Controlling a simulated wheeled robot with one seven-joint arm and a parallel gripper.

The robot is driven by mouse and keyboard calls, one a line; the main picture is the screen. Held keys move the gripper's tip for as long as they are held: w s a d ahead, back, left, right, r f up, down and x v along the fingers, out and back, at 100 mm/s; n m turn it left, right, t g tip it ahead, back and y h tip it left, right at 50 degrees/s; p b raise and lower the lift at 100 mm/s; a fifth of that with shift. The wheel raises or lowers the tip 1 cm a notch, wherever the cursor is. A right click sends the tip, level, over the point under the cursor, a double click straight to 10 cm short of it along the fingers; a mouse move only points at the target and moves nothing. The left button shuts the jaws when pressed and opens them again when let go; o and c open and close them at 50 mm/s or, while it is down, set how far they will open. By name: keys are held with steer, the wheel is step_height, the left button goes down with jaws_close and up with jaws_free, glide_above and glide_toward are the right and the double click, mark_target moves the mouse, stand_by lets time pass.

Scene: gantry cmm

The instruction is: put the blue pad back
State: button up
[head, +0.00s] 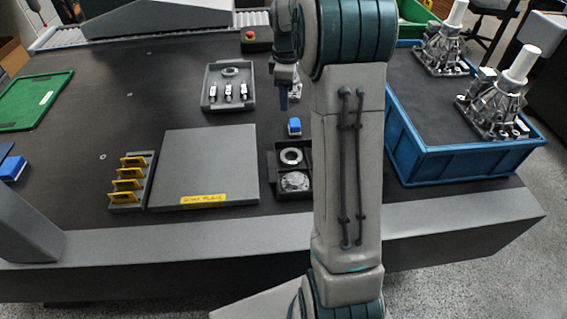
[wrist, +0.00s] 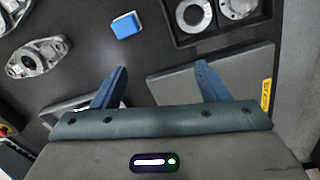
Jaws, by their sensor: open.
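A small blue pad (head: 294,126) with a pale lower edge lies on the dark table, just behind a black two-well tray (head: 277,171). It also shows in the wrist view (wrist: 126,24), beyond my fingertips. A similar blue block (head: 12,168) lies at the far left edge, partly cut off by the frame. My gripper (head: 284,95) is above the table, behind the blue pad in the head view.
A grey plate (head: 205,165) and a rack of yellow pieces (head: 129,182) stand left of the black tray. A grey tray of fittings (head: 228,103) lies behind. A blue crate (head: 459,160) carrying metal castings (head: 494,103) stands right. Bare table lies around the pad.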

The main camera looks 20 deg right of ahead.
steer(key=s+a+r+m, duration=0.25)
steer(key=s+a, duration=0.25)
steer(key=s, duration=0.3)
steer(key=s+a+r+m, duration=0.2)
steer(key=s+a+m, duration=0.2)
steer(key=s, duration=0.3)
steer(key=s+a+f+m, duration=0.1)
steer(key=s+a+m, duration=0.1)
steer(key=s, duration=0.4)
steer(key=s+a+f+m+t, duration=0.1)
steer(key=s+a+m, duration=0.1)
steer(key=s, duration=0.5)
steer(key=shift+s+f+m+t, duration=0.2)
steer(key=shift+s+m+t, duration=0.1)
steer(key=shift+m, duration=0.25)
